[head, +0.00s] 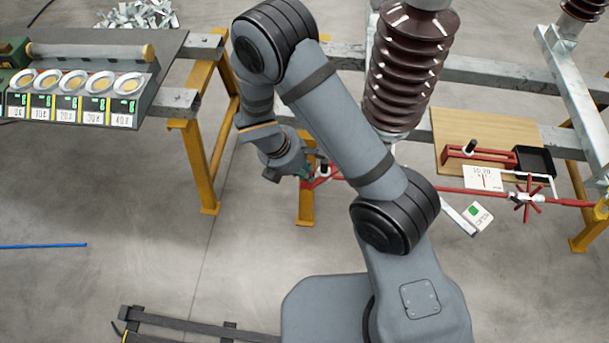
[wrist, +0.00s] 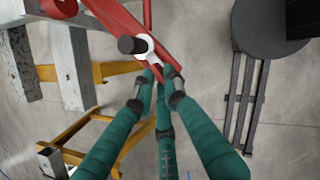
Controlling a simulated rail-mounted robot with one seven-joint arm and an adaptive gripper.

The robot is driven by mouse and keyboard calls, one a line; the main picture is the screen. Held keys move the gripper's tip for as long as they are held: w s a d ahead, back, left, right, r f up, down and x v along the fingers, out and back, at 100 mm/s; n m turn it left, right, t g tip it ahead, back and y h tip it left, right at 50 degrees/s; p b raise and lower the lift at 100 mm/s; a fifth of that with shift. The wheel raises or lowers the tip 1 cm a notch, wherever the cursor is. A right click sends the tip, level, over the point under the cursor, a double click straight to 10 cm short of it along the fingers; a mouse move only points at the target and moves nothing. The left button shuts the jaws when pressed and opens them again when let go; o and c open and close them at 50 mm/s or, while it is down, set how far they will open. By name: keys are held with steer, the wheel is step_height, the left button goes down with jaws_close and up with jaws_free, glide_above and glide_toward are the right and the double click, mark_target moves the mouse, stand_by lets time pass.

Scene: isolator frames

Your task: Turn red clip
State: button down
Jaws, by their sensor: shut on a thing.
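The red clip (wrist: 122,28) fills the top of the wrist view, as a red bar running down to the right, with a white ring and a dark knob (wrist: 131,45) beside it. My gripper (wrist: 153,78) has green fingers that are closed together at the clip's lower end, just below the white ring. The exact contact is partly hidden by the fingers. In the head view my gripper (head: 306,173) is small, at the left end of red parts (head: 322,180) below the grey rail, and my arm covers part of that area.
A red rod with a star-shaped handwheel (head: 527,198) extends at the right. A wooden board (head: 470,130) holds a red fixture and black tray. A brown insulator (head: 408,70) stands behind my arm. Yellow trestle legs (head: 205,165) are near my gripper. The floor in front is mostly open.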

steer(key=shift+n+b, duration=0.4)
steer(key=shift+n, duration=0.1)
steer(key=shift+d, duration=0.1)
steer(key=shift+r, duration=0.1)
steer(key=c, duration=2)
jaws_free()
steer(key=shift+c, duration=0.2)
steer(key=v, duration=1.2)
steer(key=shift+s, duration=0.3)
steer(key=shift+d, duration=0.2)
steer(key=x, duration=1.2)
steer(key=shift+w+a, duration=0.2)
steer(key=shift+a, duration=0.05)
